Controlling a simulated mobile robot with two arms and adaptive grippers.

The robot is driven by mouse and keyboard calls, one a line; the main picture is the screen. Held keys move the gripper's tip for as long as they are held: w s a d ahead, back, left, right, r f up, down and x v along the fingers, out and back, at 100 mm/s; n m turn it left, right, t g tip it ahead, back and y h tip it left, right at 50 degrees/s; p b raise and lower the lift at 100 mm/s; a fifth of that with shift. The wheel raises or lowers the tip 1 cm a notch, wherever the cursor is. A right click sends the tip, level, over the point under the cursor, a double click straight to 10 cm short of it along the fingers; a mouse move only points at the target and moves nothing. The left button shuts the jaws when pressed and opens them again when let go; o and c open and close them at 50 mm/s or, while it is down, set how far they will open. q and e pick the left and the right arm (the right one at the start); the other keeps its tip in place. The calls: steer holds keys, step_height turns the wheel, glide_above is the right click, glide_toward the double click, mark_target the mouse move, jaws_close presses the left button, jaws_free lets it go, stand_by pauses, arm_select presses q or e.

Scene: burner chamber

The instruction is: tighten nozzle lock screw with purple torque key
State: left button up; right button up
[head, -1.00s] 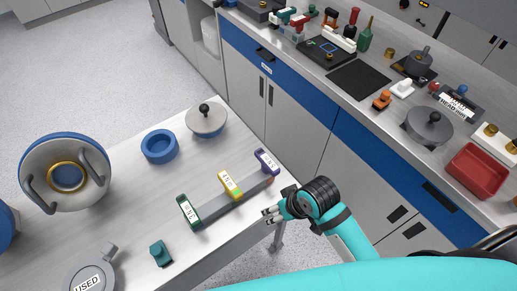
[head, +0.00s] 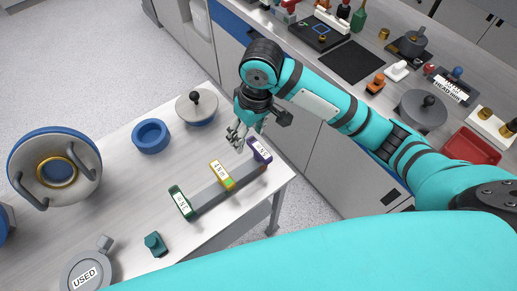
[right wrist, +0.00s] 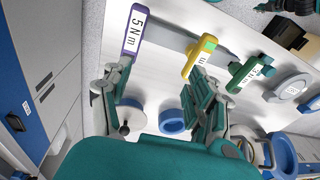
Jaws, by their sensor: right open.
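The purple torque key (head: 259,150), with a white label reading 5 N m in the right wrist view (right wrist: 134,32), sits at the right end of a grey rack (head: 205,195). My right gripper (head: 238,136) is open and empty, just left of and apart from the purple key in the head view; its spread fingers also show in the right wrist view (right wrist: 160,88). A round grey housing (head: 88,160) with two handles and a gold ring (head: 57,170) stands at the table's left. I cannot make out the lock screw. My left gripper is not in view.
A yellow key (head: 221,175) and a green key (head: 181,202) share the rack. A blue ring (head: 151,136), a knobbed grey lid (head: 197,107), a teal block (head: 155,244) and a USED canister (head: 86,275) stand around. The table is clear between ring and rack.

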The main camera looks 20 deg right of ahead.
step_height(320, 180, up, 4)
steer(key=h, duration=0.2)
glide_above(259, 147)
steer(key=shift+m, duration=0.4)
steer(key=f, duration=0.3)
steer(key=f+p, duration=0.1)
steer(key=f, duration=0.3)
steer(key=f+p, duration=0.1)
steer(key=f, duration=0.3)
steer(key=shift+w+f, duration=0.25)
steer(key=f, duration=0.1)
steer(key=f+p, duration=0.1)
steer(key=f, duration=0.1)
steer(key=f+p, duration=0.1)
steer(key=shift+s+f, duration=0.3)
steer(key=shift+s, duration=0.05)
steer(key=shift+f, duration=0.45)
jaws_close()
